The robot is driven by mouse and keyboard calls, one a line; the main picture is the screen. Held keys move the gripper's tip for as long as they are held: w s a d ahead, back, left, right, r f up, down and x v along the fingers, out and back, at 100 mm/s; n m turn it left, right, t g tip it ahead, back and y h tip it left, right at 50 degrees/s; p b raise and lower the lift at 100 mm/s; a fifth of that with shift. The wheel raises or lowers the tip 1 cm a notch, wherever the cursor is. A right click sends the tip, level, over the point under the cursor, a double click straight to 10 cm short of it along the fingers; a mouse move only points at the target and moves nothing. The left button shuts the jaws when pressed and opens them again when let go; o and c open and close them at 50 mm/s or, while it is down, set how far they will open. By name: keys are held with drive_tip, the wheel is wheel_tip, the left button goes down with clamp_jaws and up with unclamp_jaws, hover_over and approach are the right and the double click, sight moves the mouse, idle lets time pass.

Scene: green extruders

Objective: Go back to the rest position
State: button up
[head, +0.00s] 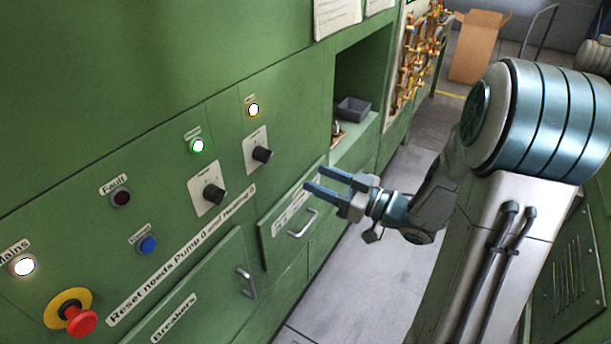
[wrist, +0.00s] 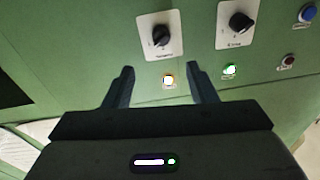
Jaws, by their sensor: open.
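My gripper (head: 328,185) is open and empty in the head view, its two blue fingers pointing left toward the green panel. A gap seems to lie between the fingertips and the panel. In the wrist view my gripper (wrist: 160,85) has its fingers spread apart, with nothing between them. Beyond the fingers are a black rotary knob (wrist: 161,37) on a white plate, a second black knob (wrist: 240,22), a lit yellowish-white lamp (wrist: 168,80) and a lit green lamp (wrist: 230,70).
The green panel also carries a red emergency button (head: 80,322), a blue button (head: 148,245) and a dark fault lamp (head: 121,198). Drawer handles (head: 303,223) stick out below. A cardboard box (head: 478,48) stands far back. Grey floor (head: 345,270) is clear.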

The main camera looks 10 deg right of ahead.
drive_tip(key=shift+s+d, duration=0.25)
drive_tip(key=shift+d, duration=0.05)
drive_tip(key=w+d+m+t+h, duration=0.25)
drive_tip(key=w+d+h, duration=0.2)
drive_tip(key=h, duration=0.55)
drive_tip(key=s+d+m+g+h, duration=0.2)
drive_tip(key=d+m+h, duration=0.2)
drive_tip(key=d+h, duration=0.15)
drive_tip(key=s+a+m+g, duration=0.1)
drive_tip(key=s+g, duration=0.3)
drive_tip(key=s, duration=0.6)
drive_tip(key=s+a+m+g, duration=0.2)
drive_tip(key=s+a+g, duration=0.2)
drive_tip(key=s, duration=0.6)
drive_tip(key=shift+a+f, duration=0.35)
drive_tip(key=shift+f, duration=0.1)
drive_tip(key=shift+s+g, duration=0.1)
drive_tip(key=shift+g, duration=0.15)
